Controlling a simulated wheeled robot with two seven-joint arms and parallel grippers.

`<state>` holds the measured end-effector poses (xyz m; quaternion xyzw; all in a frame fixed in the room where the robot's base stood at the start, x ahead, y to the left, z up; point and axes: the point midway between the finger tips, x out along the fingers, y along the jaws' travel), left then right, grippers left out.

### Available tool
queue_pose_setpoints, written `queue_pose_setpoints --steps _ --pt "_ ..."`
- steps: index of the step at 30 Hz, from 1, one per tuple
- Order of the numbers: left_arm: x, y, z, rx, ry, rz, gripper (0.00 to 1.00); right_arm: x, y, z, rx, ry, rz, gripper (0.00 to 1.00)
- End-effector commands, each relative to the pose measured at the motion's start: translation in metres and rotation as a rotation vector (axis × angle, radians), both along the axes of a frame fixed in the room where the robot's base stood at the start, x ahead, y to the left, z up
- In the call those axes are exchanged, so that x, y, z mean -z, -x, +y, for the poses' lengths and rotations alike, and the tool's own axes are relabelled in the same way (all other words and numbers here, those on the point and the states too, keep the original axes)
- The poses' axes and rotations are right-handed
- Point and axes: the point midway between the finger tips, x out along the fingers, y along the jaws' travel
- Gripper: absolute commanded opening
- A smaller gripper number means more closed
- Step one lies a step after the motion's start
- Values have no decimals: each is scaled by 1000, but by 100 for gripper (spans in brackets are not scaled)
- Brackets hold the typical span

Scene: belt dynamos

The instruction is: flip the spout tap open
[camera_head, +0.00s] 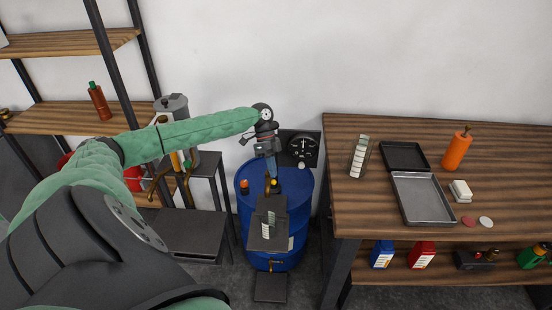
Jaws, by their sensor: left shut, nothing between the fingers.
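A small brass spout tap (275,264) sits low on the front of a blue barrel (285,255). It is small in the picture, and I cannot tell how its lever is turned. My left arm reaches in from the left, and my left gripper (271,180) points down over the barrel's top, well above the tap. It is shut with nothing held. Its tips are close to a small yellow knob (274,183); I cannot tell whether they touch. My right gripper is out of view.
A grey plate with a pale ribbed piece (268,225) stands at the barrel's front, above the tap. A black gauge panel (302,148) is behind. A wooden workbench (360,215) is at right; a shelf and metal urn (172,105) are at left.

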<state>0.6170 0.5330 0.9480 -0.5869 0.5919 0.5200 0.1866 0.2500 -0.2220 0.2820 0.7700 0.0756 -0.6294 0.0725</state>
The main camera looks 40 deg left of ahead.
Motion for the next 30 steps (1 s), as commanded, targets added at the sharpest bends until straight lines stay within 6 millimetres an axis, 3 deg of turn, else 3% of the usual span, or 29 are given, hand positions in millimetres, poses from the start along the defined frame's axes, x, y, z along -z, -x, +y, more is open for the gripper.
queue_pose_setpoints --steps 19,30 --pt "3 1 0 0 -1 4 0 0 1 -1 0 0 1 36" --pt "2 -5 12 -2 -1 3 0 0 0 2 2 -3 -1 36"
